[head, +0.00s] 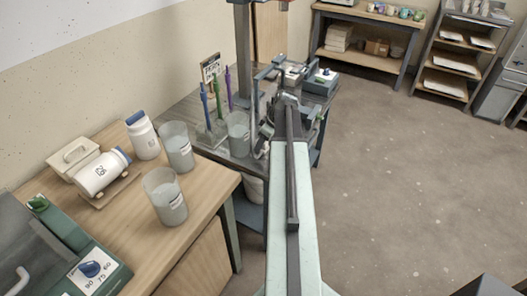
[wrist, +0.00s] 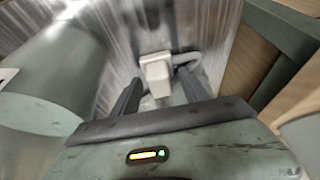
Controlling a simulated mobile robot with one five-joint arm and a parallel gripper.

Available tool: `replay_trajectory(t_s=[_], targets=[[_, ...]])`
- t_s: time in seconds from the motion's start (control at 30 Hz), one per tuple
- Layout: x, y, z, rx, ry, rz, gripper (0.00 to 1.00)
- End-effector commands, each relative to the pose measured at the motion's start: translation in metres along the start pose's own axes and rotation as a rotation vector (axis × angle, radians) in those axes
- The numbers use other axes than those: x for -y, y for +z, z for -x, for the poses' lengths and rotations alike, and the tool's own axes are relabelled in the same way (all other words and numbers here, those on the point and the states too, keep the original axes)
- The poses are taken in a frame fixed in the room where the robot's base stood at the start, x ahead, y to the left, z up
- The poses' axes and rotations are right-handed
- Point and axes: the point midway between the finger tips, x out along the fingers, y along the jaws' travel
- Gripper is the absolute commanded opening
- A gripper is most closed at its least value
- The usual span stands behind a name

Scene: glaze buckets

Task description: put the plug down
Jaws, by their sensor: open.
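The plug (wrist: 156,74) is a small, pale, blocky piece in the middle of the wrist view. My gripper (wrist: 161,88) is open, with one dark finger on each side of the plug's lower part. I cannot tell whether either finger touches it. The plug appears against a streaked grey metal surface (wrist: 205,25); its contact with that surface is unclear. In the head view my arm reaches to the grey worktable at the back, and the plug cannot be made out there.
A large grey-green rounded body (wrist: 45,65) is close on the left in the wrist view, and a wooden panel (wrist: 250,60) is on the right. The floor (head: 400,190) at right is clear.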

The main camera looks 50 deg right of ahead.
Motion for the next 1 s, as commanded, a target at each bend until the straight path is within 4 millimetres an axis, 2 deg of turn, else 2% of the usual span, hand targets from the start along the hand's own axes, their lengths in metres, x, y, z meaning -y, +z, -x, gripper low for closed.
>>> replay_trajectory(t_s=[0.07, 0.1, 0.27, 0.3, 0.63, 1.0], targets=[[0.000, 0.000, 0.002, 0.000, 0.000, 0.000, 0.53], [0.000, 0.000, 0.002, 0.000, 0.000, 0.000, 0.47], [0.000, 0.000, 0.002, 0.000, 0.000, 0.000, 0.03], [0.000, 0.000, 0.002, 0.000, 0.000, 0.000, 0.00], [0.000, -0.001, 0.005, 0.000, 0.000, -0.001, 0.00], [0.001, -0.014, 0.031, 0.000, -0.001, 0.002, 0.00]])
